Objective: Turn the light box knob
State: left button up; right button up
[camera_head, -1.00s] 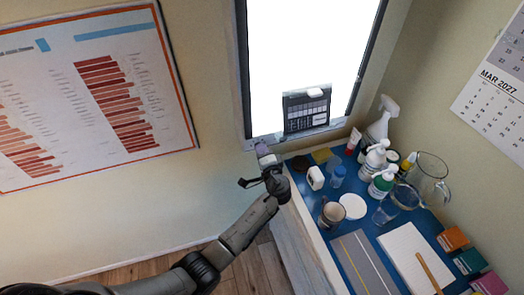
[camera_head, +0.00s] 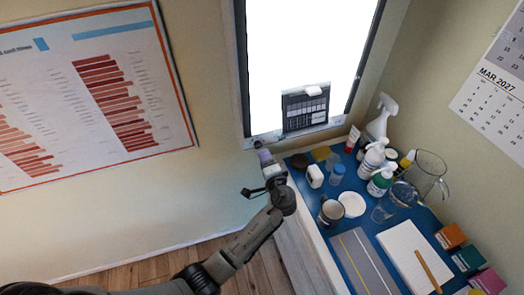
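The light box (camera_head: 312,45) is a bright white panel in a grey frame on the wall, at the top middle of the head view. A dark card with a printed grid (camera_head: 305,110) hangs at its lower edge. I cannot make out the knob clearly; the frame's lower left corner is close to my gripper. My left gripper (camera_head: 265,158) points up at the wall just below that corner, with its tip near the frame. It looks narrow, and I cannot tell whether its fingers are open or touching anything. My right gripper is out of view.
A blue-topped counter (camera_head: 322,237) stands right of my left arm, crowded with a mug (camera_head: 331,213), pump bottles (camera_head: 372,157), a spray bottle (camera_head: 381,118), a glass jug (camera_head: 428,172) and a notepad (camera_head: 412,255). The wall below the framed chart (camera_head: 95,95) is clear.

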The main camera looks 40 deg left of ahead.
pick_arm(q)
jog(key=v, duration=0.9)
jog(key=shift+d, duration=0.1)
